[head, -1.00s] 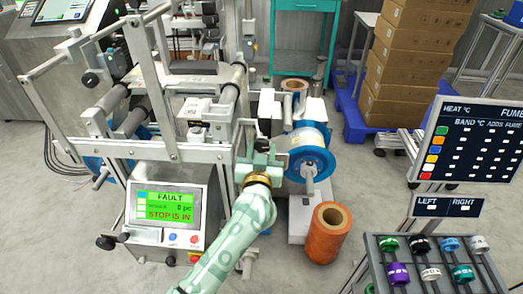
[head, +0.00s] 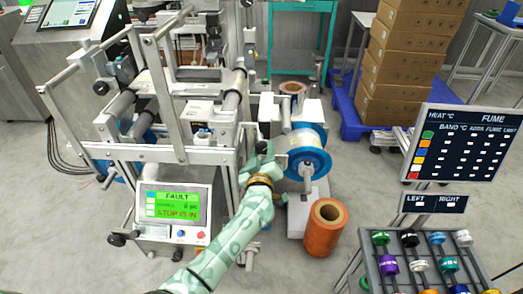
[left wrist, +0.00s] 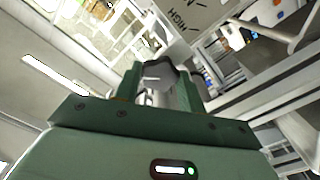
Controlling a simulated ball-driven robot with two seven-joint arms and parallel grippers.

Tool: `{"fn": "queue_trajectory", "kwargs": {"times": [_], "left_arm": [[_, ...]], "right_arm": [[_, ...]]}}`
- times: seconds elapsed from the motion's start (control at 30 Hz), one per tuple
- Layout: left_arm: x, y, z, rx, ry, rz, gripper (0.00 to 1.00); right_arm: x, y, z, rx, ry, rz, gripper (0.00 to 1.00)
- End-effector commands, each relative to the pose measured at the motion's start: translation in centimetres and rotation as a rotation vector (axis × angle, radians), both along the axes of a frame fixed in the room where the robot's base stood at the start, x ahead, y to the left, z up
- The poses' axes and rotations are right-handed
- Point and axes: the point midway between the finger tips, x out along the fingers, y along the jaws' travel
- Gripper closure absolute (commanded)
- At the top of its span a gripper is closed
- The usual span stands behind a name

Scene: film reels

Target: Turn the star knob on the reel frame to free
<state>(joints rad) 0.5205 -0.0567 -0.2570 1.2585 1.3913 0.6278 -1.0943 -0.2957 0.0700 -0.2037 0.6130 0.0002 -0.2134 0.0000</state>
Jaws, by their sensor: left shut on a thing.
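The reel frame (head: 165,152) is a grey metal machine in the left half of the head view. A blue-flanged reel of pale film (head: 304,150) sits on its right side. My left gripper (head: 262,152) is between the frame and this reel. In the left wrist view, a dark grey knob (left wrist: 158,71) sits between the green fingers of my left gripper (left wrist: 157,80), which is shut on it. The fingers hide part of the knob, and its pointing direction cannot be read. My right gripper is not in view.
A control box (head: 170,212) reads FAULT and STOP IS IN. An orange roll (head: 325,228) stands on the floor to the right. A rack of coloured spools (head: 420,262) and a dark sign board (head: 458,142) are at the right. Plate lettering (left wrist: 180,15) includes HIGH.

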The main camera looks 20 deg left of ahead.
Motion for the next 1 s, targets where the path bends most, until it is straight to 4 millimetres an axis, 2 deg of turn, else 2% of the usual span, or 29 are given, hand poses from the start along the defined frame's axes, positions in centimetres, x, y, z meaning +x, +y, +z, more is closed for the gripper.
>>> {"fn": "queue_trajectory", "kwargs": {"times": [0.5, 1.0], "left_arm": [[-0.06, -0.03, -0.16, -0.433, -0.12, 0.001, 0.83], [-0.08, -0.05, -0.27, -0.613, -0.171, 0.002, 0.83]], "right_arm": [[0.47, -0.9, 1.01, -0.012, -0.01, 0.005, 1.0], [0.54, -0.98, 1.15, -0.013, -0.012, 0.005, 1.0]]}}
